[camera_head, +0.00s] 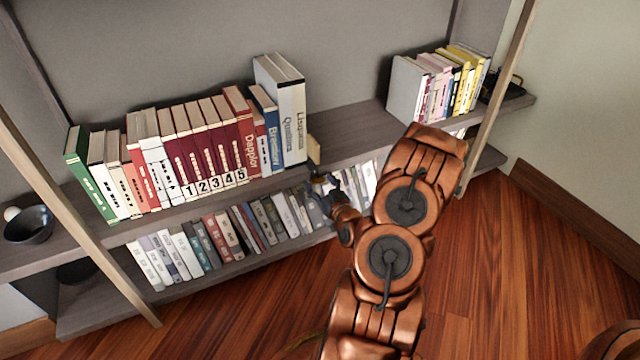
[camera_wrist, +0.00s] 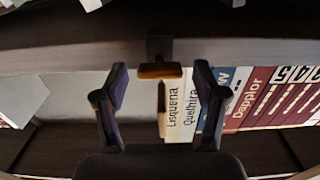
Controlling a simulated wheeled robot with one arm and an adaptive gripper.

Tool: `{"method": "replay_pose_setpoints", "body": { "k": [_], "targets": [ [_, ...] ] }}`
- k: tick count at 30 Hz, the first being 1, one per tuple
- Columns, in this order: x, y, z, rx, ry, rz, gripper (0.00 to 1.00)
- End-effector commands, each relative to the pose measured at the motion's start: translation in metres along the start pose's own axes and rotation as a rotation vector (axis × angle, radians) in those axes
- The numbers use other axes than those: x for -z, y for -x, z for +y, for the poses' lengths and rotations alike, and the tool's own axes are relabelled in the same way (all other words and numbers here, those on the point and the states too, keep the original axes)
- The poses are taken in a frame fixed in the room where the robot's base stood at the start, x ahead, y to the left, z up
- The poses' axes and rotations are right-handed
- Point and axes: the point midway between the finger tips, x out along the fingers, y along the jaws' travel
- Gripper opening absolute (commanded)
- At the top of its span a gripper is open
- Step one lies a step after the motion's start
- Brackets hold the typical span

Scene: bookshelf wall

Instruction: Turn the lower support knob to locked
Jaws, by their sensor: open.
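A small yellow-brown bar-shaped knob (camera_wrist: 160,71) sits on a dark mount (camera_wrist: 159,46) at the shelf edge in the wrist view. My gripper (camera_wrist: 161,76) is open, with one dark finger on each side of the knob and a visible gap to both. In the head view my gripper (camera_head: 326,186) is at the shelf front, below a tan upright piece (camera_head: 313,151) beside the white book. The knob is small and largely hidden by my gripper there. I cannot read any lock marking.
A row of books (camera_head: 190,150) stands left of the tan piece on the upper shelf, and more books (camera_head: 437,85) stand at the right. Lower-shelf books (camera_head: 225,235) are below. Bare shelf (camera_head: 350,146) lies between the upper groups. A dark bowl (camera_head: 29,224) is far left.

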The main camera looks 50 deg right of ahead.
Motion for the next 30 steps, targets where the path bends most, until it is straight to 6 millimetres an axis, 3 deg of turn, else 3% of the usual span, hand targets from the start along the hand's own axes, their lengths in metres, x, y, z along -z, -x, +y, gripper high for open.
{"method": "replay_pose_setpoints", "body": {
  "k": [3, 20, 30],
  "targets": [
    [0.0000, 0.0001, -0.0001, 0.000, 0.000, 0.000, 0.70],
    [-0.0002, 0.0002, -0.0002, 0.001, 0.000, -0.001, 0.11],
    [0.0019, 0.0001, -0.0002, 0.002, -0.050, -0.001, 0.11]
  ]
}}
